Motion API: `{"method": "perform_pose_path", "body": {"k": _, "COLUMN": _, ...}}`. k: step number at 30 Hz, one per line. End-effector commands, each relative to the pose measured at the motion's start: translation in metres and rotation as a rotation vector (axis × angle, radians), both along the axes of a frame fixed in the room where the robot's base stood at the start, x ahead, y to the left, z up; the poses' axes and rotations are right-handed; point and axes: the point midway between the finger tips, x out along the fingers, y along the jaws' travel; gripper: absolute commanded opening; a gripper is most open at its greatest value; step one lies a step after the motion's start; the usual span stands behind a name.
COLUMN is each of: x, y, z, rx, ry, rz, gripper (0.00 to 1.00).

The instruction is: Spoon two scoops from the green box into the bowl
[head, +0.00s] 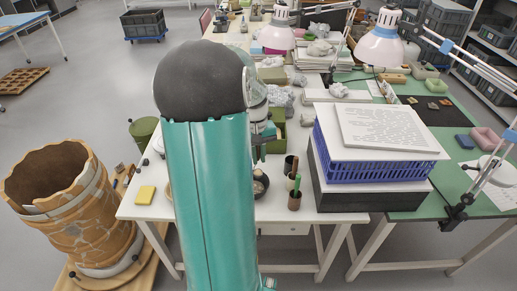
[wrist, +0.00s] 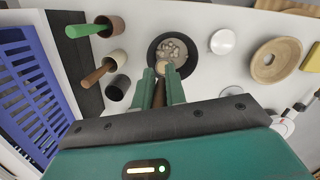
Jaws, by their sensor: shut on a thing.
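My gripper (wrist: 162,88) is shut on a brown-handled spoon (wrist: 159,95) in the wrist view. The spoon's small tan head shows just beyond the fingertips, over the near part of a dark round bowl (wrist: 157,48). Pale grey lumps lie in the bowl. I cannot tell whether the spoon carries anything. In the head view the dark bowl (head: 261,186) is partly hidden by my arm, on the white table. A green box (head: 278,117) stands farther back, partly behind my arm; its contents are not clear.
Cups with a green-handled tool (wrist: 90,29) and a brown-handled tool (wrist: 98,73) stand left of the bowl. A blue crate (head: 365,150) is to the right in the head view. A white disc (wrist: 222,41), a tan ring-shaped dish (wrist: 291,50) and a yellow block (head: 145,194) lie on the table.

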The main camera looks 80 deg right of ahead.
Motion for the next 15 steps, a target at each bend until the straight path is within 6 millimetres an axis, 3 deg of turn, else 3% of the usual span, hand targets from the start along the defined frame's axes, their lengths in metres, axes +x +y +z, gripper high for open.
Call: {"method": "perform_pose_path", "body": {"k": 15, "x": 0.042, "y": 0.009, "z": -0.027, "rx": -0.086, "ry": 0.388, "rz": 0.009, "gripper": 0.0}}
